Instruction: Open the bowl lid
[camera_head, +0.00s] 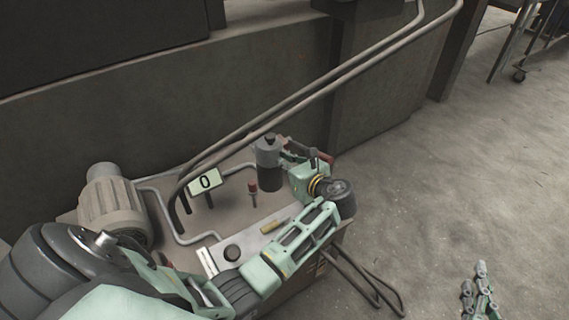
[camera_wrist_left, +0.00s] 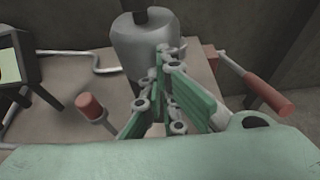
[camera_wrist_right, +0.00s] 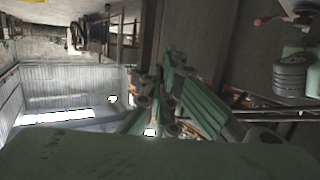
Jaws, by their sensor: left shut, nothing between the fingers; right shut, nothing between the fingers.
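A grey cylinder with a lighter grey top and a dark knob (camera_head: 268,150), which looks like the lidded bowl, stands upright at the back right of the machine's table. In the left wrist view its rounded light grey top (camera_wrist_left: 140,38) is right ahead of the fingers. My left gripper (camera_head: 286,152) is shut and empty, with its fingertips close to the cylinder's right side; I cannot tell whether they touch it. It also shows in the left wrist view (camera_wrist_left: 158,76). My right gripper (camera_head: 475,276) is shut and empty, low over the floor and away from the table.
A display reading 0 (camera_head: 206,181) and a red-topped lever (camera_head: 252,187) stand left of the cylinder. A red handle (camera_wrist_left: 268,95) projects on its right. A ribbed motor (camera_head: 110,205) sits at the table's left. Pipes run along the wall.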

